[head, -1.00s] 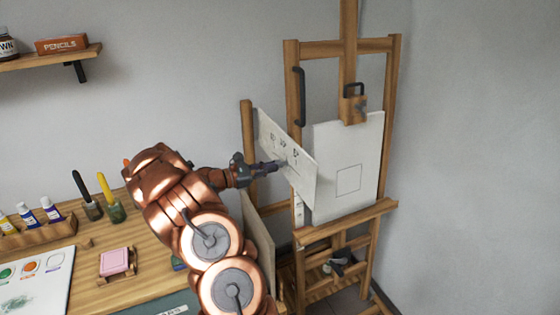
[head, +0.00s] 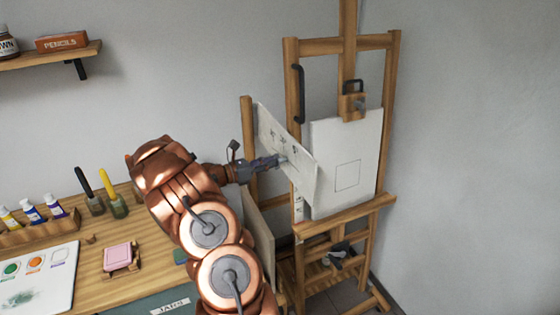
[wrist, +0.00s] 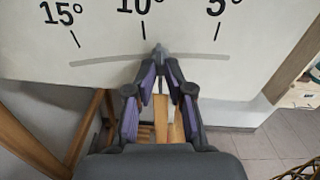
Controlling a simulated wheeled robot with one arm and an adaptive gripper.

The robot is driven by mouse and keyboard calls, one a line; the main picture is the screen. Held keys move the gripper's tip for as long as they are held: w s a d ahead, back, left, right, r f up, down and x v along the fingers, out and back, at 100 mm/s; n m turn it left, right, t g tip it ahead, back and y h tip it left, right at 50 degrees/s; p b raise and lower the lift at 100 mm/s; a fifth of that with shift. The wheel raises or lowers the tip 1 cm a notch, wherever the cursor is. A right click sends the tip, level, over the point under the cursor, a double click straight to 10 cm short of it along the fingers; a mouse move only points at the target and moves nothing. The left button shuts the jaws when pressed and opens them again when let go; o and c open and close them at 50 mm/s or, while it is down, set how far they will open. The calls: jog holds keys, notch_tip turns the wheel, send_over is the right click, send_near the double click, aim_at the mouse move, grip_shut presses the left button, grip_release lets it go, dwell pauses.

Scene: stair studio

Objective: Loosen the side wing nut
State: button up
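My gripper (head: 284,160) reaches right to the white board with the degree scale (head: 303,172) on the easel's left side. In the wrist view the fingers (wrist: 160,68) are partly open, with a narrow gap between the purple-padded tips. A small grey piece (wrist: 157,52), perhaps the side wing nut, stands on the grey arc just below the 10° mark, at the fingertips. Its shape is largely hidden, and I cannot tell whether the fingers touch it. The scale board (wrist: 255,92) fills the upper wrist view, with 15°, 10° and 5° readable.
The wooden easel (head: 292,120) holds a canvas (head: 363,140) under a top clamp (head: 349,104). A dark grey fitting (head: 340,255) sits low on it. The desk (head: 80,241) at left carries jars, paint tubes and a pink block (head: 117,257). A shelf (head: 35,59) is above.

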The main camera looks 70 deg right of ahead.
jog(key=shift+o, duration=0.7)
jog(key=shift+s, duration=0.2)
jog(key=shift+w, duration=0.15)
jog(key=v, duration=0.6)
jog(key=shift+f, duration=0.1)
